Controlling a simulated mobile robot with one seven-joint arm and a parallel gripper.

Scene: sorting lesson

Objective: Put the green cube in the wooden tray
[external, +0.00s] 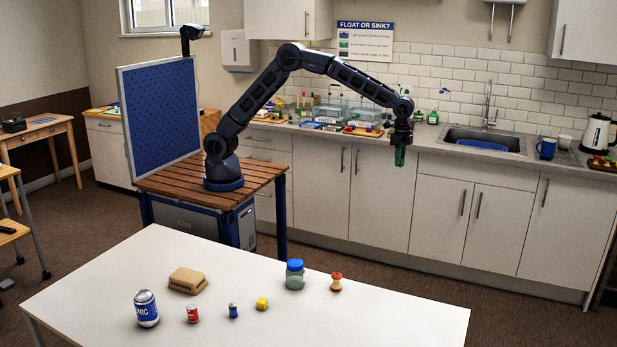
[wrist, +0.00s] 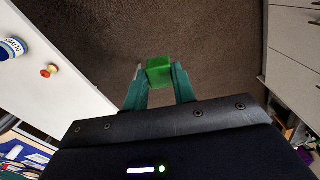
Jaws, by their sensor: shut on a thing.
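The green cube (wrist: 159,72) is between the fingertips of my gripper (wrist: 159,82) in the wrist view. My gripper is shut on it. In the external view my gripper (external: 401,142) points down and holds the green cube (external: 400,157) in the air in front of the kitchen cabinets, over the floor and beyond the white table. I cannot make out a wooden tray for certain in either view.
The counter (external: 450,143) holds clutter.

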